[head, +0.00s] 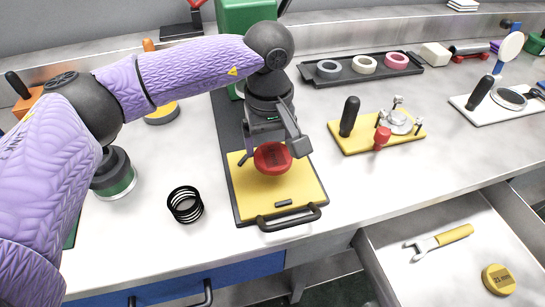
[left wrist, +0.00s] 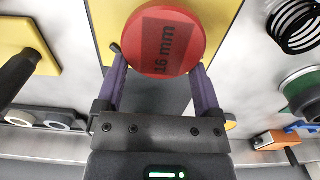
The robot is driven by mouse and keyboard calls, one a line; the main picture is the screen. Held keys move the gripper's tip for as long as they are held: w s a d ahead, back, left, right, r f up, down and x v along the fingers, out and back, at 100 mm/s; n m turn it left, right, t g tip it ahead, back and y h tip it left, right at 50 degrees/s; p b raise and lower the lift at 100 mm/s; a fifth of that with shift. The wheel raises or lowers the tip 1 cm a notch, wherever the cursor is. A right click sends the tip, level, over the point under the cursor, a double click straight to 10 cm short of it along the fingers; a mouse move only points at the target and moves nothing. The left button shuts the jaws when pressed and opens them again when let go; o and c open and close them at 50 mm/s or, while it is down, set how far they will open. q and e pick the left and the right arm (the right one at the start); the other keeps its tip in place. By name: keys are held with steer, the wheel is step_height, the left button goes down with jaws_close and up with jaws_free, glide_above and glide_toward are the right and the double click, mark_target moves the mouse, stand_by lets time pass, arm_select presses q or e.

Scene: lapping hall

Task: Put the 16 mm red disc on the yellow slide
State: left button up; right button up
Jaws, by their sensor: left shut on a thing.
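The red disc (head: 273,157) is held by my left gripper (head: 270,146) over the yellow slide (head: 290,188). In the left wrist view the disc (left wrist: 160,42) shows the label "16 mm" and sits between the two fingers of the gripper (left wrist: 158,70). The yellow slide has a dark frame and a black handle (head: 290,219) at its front. The disc appears a little above the slide; the exact gap is hard to tell. My right gripper is not in view.
An open drawer (head: 400,262) at the lower right holds a yellow-handled wrench (head: 440,243) and a yellow 25 mm disc (head: 498,279). A black coil (head: 185,205) stands left of the slide. A yellow plate (head: 352,143) with a clamp stands to the right. A dark tray (head: 330,80) holds several rings.

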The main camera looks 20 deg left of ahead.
mark_target(270, 146)
arm_select(q)
step_height(270, 146, down, 4)
steer(key=shift+b, duration=0.55)
steer(key=shift+r, duration=0.15)
steer(key=shift+c, duration=0.6)
steer(key=shift+f, duration=0.25)
steer(key=o, duration=1.2)
steer(key=shift+r, duration=0.1)
steer(key=shift+c, duration=0.2)
step_height(270, 146, up, 12)
steer(key=p, duration=0.4)
steer(key=shift+r, duration=0.2)
